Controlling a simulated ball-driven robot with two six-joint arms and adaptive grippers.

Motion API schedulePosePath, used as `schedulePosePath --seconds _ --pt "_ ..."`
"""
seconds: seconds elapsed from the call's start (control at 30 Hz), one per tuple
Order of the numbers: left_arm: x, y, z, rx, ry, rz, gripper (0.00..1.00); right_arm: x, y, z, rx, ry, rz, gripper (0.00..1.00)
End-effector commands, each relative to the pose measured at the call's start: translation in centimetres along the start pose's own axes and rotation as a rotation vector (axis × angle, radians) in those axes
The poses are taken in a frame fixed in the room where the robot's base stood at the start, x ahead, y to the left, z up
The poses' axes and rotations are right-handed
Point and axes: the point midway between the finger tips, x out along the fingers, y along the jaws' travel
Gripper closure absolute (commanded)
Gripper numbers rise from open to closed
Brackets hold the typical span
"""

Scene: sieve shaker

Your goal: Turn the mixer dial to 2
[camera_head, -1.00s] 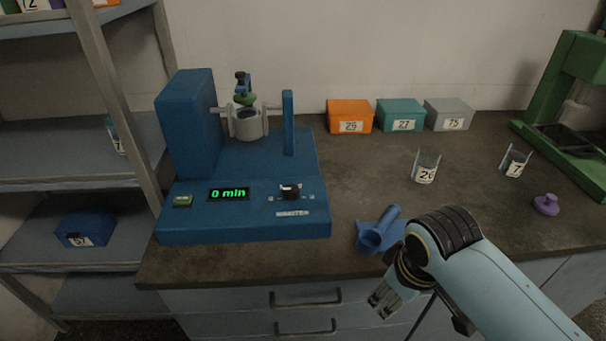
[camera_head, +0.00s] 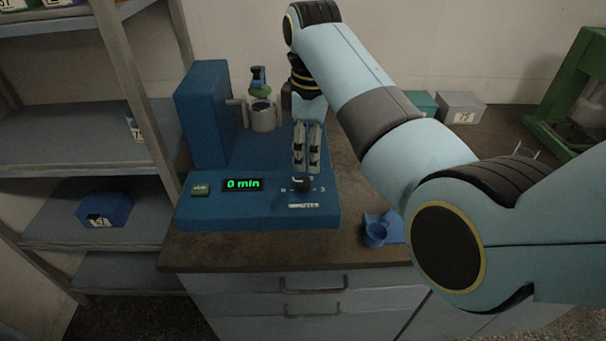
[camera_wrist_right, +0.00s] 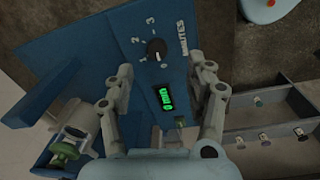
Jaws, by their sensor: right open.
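The blue mixer (camera_head: 205,215) stands on the bench with a green display (camera_head: 243,184) reading "0 min". Its black dial (camera_head: 302,185) is on the front panel, and in the right wrist view the dial (camera_wrist_right: 156,50) sits among several numbers, with "MINUTES" beside it. My right gripper (camera_head: 305,172) points down just above and behind the dial. In the right wrist view my right gripper (camera_wrist_right: 168,78) has its fingers spread apart, with the dial beyond them and nothing between. Contact with the dial does not show. My left gripper is not in view.
A clamped jar (camera_head: 263,117) stands at the back of the mixer. A blue holder (camera_head: 377,234) sits to its right. Grey (camera_head: 462,105) and teal boxes stand behind my right arm, which hides much of the bench. A shelf with a blue bin (camera_head: 104,209) is left.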

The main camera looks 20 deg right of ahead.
Motion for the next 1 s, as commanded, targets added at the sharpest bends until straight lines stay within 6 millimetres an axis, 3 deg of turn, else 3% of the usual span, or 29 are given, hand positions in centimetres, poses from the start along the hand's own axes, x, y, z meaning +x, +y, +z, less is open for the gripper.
schedulePosePath --seconds 0.07,0.17,0.7,1.0 --pt "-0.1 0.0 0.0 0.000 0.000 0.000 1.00 -1.3 0.5 -1.2 -0.053 -0.004 -0.009 0.45" --pt "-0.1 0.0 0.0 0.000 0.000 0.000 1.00 -1.3 0.7 -1.6 -0.081 -0.009 -0.015 0.45" --pt "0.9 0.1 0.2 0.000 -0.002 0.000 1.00 7.9 0.6 -1.5 -0.079 -0.008 -0.013 0.45" --pt "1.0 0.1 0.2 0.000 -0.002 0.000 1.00 9.1 0.6 -1.5 -0.078 -0.007 -0.012 0.45"
